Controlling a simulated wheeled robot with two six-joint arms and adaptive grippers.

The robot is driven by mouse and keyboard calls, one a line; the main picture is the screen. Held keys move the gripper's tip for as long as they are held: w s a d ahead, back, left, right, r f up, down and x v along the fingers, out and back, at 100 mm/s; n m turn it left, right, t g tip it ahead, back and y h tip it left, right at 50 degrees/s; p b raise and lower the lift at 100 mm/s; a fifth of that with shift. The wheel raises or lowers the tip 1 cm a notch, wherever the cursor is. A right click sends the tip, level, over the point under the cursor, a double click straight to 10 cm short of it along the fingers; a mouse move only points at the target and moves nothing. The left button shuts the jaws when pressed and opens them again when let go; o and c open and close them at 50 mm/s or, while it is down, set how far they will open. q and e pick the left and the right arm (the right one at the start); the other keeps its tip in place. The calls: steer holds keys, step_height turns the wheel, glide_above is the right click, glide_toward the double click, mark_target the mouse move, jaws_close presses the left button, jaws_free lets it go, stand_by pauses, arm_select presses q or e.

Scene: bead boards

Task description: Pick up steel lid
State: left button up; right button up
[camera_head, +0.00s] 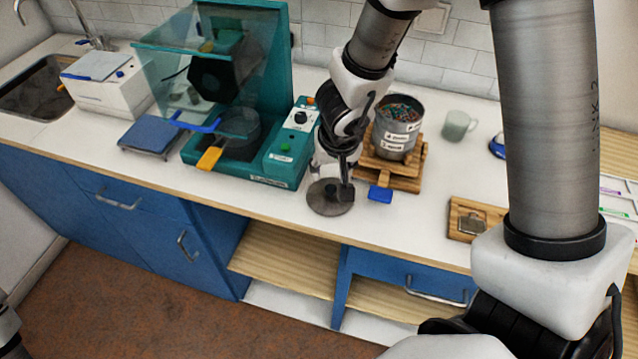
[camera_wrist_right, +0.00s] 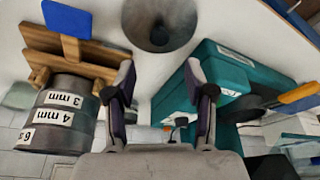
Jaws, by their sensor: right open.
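The steel lid (camera_head: 328,201) is a round grey disc lying on the white counter near its front edge. In the right wrist view it shows at the top centre as a grey disc (camera_wrist_right: 160,24) with a small dark knob in the middle. My right gripper (camera_head: 339,188) points down over the lid and covers part of it in the head view. In the wrist view its two fingers (camera_wrist_right: 163,88) are apart with nothing between them, and the lid lies beyond the tips. I cannot tell whether a finger touches it. My left gripper is not in view.
A steel pot (camera_head: 398,128) of beads stands on a wooden stand (camera_head: 407,175) with a blue tab, right of the gripper. A teal machine (camera_head: 270,170) is close on the left. A mug (camera_head: 457,126) and a wooden board (camera_head: 462,232) are further right.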

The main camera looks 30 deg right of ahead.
mark_target(329, 187)
steer(key=shift+s+d+f+b, duration=0.15)
steer(key=shift+f+b, duration=0.25)
steer(key=shift+f, duration=0.55)
steer(key=shift+s+f+b, duration=0.15)
steer(key=shift+f+b, duration=0.1)
steer(key=shift+b, duration=0.1)
steer(key=b+x, duration=0.3)
steer(key=x, duration=0.1)
steer(key=shift+a+f, duration=0.15)
steer(key=shift+a, duration=0.15)
steer(key=shift+w, duration=0.25)
steer(key=shift+s+d, duration=0.1)
steer(key=shift+s, duration=0.05)
steer(key=shift+c, duration=1.1)
steer(key=shift+s+r, duration=0.15)
steer(key=shift+r, duration=0.05)
steer(key=c, duration=0.6)
jaws_close()
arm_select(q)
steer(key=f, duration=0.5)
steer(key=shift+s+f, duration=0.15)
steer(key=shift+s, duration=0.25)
